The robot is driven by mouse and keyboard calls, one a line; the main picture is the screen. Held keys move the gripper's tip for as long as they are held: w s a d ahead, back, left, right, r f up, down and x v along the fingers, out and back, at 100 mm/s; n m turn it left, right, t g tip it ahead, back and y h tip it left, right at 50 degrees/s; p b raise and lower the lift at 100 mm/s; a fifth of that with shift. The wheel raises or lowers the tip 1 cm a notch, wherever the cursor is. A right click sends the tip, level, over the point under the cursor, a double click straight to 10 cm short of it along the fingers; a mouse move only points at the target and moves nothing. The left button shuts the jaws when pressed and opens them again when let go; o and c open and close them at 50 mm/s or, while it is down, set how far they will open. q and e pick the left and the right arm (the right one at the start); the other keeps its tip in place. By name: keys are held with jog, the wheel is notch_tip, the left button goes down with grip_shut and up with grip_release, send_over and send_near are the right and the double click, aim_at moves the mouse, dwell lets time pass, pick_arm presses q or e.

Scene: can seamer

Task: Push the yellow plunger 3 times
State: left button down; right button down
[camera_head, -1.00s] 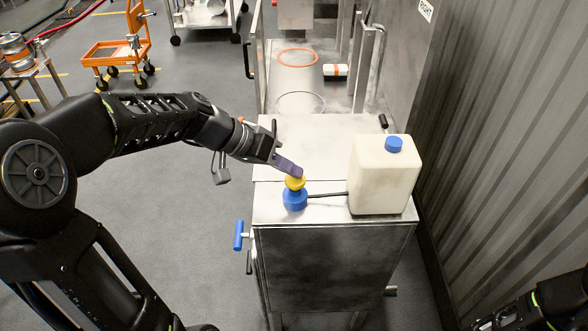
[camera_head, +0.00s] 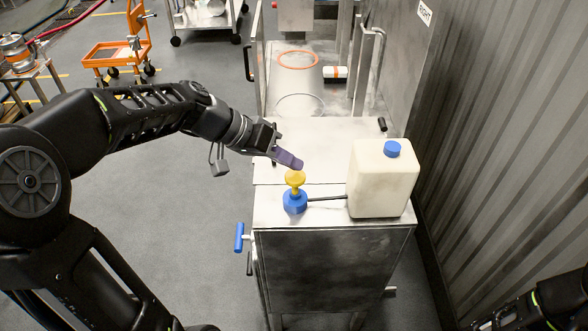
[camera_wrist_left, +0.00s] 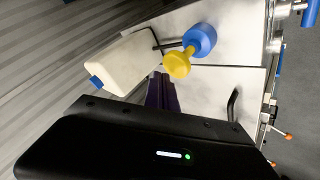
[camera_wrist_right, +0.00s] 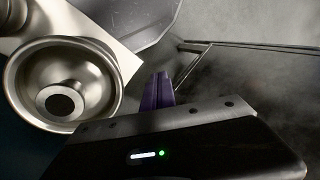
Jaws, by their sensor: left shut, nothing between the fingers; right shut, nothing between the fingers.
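The yellow plunger (camera_head: 295,180) stands upright in a blue base (camera_head: 295,203) on the metal cabinet top. Its yellow stem shows between the cap and the base. My left gripper (camera_head: 299,164) is shut and empty, its purple fingertips just above the plunger cap, with a small gap. In the left wrist view the plunger (camera_wrist_left: 178,64) and blue base (camera_wrist_left: 201,39) lie beyond the purple fingers (camera_wrist_left: 160,85). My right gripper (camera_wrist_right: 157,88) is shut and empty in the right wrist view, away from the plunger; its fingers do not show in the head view.
A white jug (camera_head: 383,180) with a blue cap stands right of the plunger, joined to the base by a dark tube. A blue-handled lever (camera_head: 239,237) sticks out at the cabinet's left side. A corrugated wall (camera_head: 510,150) is on the right.

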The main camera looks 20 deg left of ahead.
aim_at(294, 177)
pick_arm(q)
jog(key=shift+r+p, duration=0.65)
jog(key=shift+r, duration=1)
dwell(1.3)
jog(key=shift+d+r, duration=0.25)
jog(key=shift+d, duration=0.15)
jog(key=n+p, duration=0.1)
jog(key=n, duration=0.4)
jog(key=r+n+p, duration=0.1)
jog(key=n, duration=0.5)
jog(key=a+r+n+p, duration=0.1)
jog(key=n, duration=0.5)
jog(key=shift+r+g+p, duration=0.15)
jog(key=shift+g+p, duration=0.15)
jog(key=shift+g, duration=0.1)
